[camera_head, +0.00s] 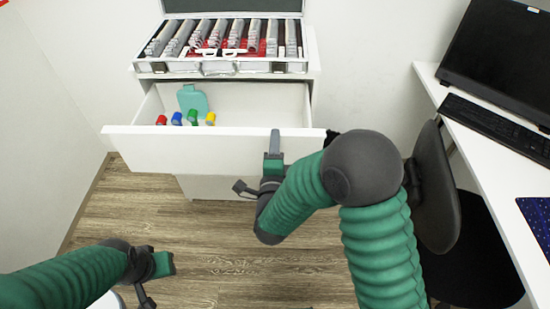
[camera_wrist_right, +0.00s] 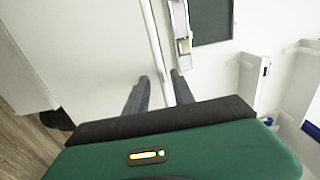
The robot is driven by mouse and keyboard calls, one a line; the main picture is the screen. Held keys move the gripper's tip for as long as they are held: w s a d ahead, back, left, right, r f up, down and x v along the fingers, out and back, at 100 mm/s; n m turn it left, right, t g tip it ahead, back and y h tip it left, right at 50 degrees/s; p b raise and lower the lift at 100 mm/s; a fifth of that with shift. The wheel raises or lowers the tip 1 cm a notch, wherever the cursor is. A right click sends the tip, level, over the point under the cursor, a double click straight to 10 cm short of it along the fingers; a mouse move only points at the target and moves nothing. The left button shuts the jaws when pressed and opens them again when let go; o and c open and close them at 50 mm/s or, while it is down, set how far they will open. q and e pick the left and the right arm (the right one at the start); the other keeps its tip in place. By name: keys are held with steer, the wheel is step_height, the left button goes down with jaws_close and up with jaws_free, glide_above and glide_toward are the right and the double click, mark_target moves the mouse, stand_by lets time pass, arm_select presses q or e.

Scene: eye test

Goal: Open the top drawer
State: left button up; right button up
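The top drawer (camera_head: 215,148) of the white cabinet stands pulled out, with its inside visible in the head view. In it lie a teal bottle-like item (camera_head: 193,99) and several small things with red, blue, green and yellow tops. My right gripper (camera_head: 275,141) is at the top edge of the drawer front, near its right end. In the right wrist view its two fingers (camera_wrist_right: 159,90) are apart, one on each side of a thin white edge (camera_wrist_right: 155,45), with gaps showing. My left gripper (camera_head: 160,270) is low at the left, away from the drawer; its fingers are not clear.
An open case (camera_head: 225,68) with rows of grey lens holders sits on the cabinet top. A dark chair (camera_head: 437,190) and a white desk (camera_head: 485,140) with keyboard (camera_head: 495,125) stand at the right. Wooden floor (camera_head: 215,235) is clear in front.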

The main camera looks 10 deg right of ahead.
steer(key=p+v, duration=0.7)
steer(key=v, duration=0.9)
